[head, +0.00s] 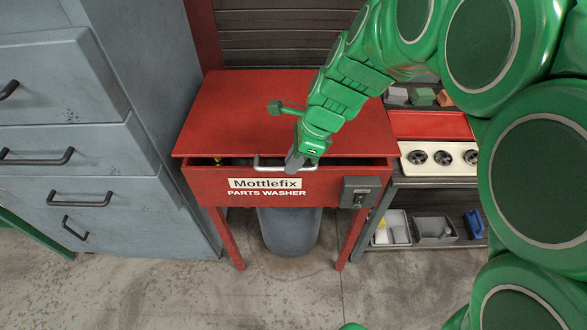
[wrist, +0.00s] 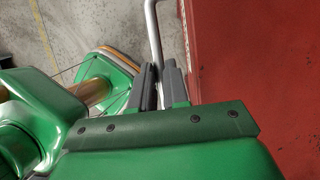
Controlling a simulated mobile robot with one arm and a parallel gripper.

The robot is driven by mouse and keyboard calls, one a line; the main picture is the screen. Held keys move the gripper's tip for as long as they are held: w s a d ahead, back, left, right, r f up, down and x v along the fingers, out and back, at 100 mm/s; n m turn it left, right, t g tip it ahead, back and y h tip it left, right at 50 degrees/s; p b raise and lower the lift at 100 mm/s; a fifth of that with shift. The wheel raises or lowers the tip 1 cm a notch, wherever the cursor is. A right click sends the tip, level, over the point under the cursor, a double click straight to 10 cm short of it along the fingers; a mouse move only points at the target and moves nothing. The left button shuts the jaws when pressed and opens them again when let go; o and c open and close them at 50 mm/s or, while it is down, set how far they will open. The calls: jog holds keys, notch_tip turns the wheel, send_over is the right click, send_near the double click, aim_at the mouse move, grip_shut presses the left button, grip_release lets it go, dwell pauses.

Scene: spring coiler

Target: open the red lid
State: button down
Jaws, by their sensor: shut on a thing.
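The red lid (head: 235,115) covers the red parts washer (head: 205,185) in the head view. A dark gap shows between the lid's front edge and the washer's front wall, so the lid stands slightly raised. A metal bar handle (head: 270,163) runs along the lid's front edge. My gripper (head: 293,160) is at the right part of this handle. In the wrist view my gripper (wrist: 160,85) has its dark fingers shut on the handle (wrist: 153,35), and the red lid (wrist: 250,80) fills the right side. The fingertips are partly hidden by my arm in the head view.
A grey drawer cabinet (head: 80,150) stands close on the left. A grey switch box (head: 360,191) is on the washer's front right. A shelf (head: 405,182) with trays and small parts is at the right. A grey bucket (head: 290,230) stands below. The floor in front is clear.

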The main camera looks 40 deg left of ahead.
jog(key=w+a+r, duration=0.2)
jog(key=r, duration=0.5)
jog(key=w+a+r+g, duration=0.1)
jog(key=w+a+r, duration=0.2)
jog(key=r, duration=0.5)
jog(key=w+a+r+h, duration=0.1)
jog(key=w+a+r, duration=0.2)
jog(key=r, duration=0.5)
jog(key=shift+w, duration=0.2)
dwell(0.3)
jog(key=c, duration=1.3)
grip_release()
jog(key=shift+o, duration=0.9)
jog(key=shift+r, duration=0.1)
jog(key=shift+s, duration=0.1)
